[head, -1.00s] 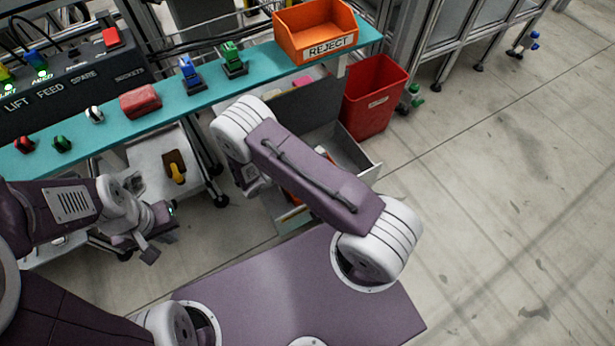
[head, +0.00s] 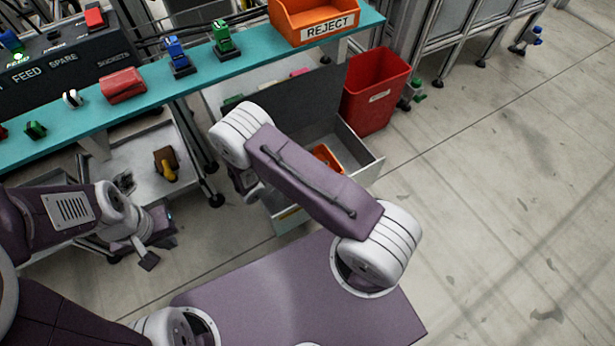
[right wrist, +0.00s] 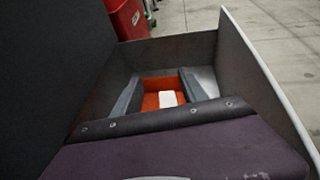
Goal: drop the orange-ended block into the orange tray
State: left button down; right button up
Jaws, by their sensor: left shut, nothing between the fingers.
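An orange tray (head: 327,157) lies in the open grey drawer (head: 367,170), partly hidden by my right arm. In the right wrist view the orange tray (right wrist: 150,85) shows beyond and between the fingers of my right gripper (right wrist: 160,95). The fingers stand apart, with gaps beside a small white piece (right wrist: 167,98) that appears inside the tray. I cannot tell whether this is the orange-ended block; no orange end is distinct. The right fingers are hidden in the head view. My left gripper (head: 150,245) is shut and empty at the lower left, well away from the drawer.
An orange bin marked REJECT (head: 312,22) stands on the teal shelf (head: 200,85), with blue and green fixtures and a red block (head: 123,85) to its left. A red waste bin (head: 375,92) stands behind the drawer. The floor at right is clear.

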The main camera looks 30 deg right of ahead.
jog(key=shift+a+r, duration=0.15)
jog(key=shift+a, duration=0.05)
jog(key=p+v, duration=0.5)
jog(key=v, duration=0.3)
jog(key=shift+a, duration=0.25)
jog(key=shift+s+r, duration=0.1)
jog(key=shift+r, duration=0.05)
